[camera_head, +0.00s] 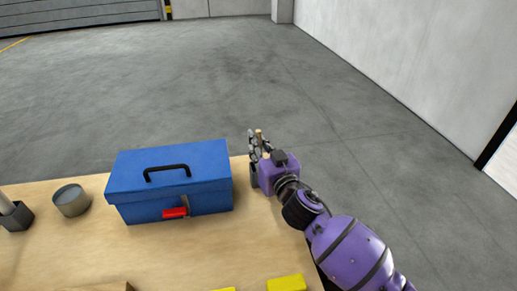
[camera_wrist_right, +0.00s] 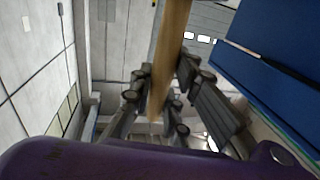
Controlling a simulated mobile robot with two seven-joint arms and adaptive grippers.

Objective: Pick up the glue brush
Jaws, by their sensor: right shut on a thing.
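My right gripper (camera_head: 257,147) is above the table's right edge, just right of the blue toolbox. It is shut on a wooden stick, which I take to be the glue brush (camera_head: 259,134); its top end sticks up past the fingers. In the right wrist view the tan handle (camera_wrist_right: 172,45) runs between the two fingers (camera_wrist_right: 158,100). The bristles are not clearly visible in either view. My left gripper is out of view.
The blue toolbox (camera_head: 135,182) with a black handle and red latch stands shut on the wooden table (camera_head: 110,250). A grey cup (camera_head: 71,201) and a dark square holder (camera_head: 17,217) are at left. Yellow blocks (camera_head: 286,284) lie at the front edge. Floor beyond is clear.

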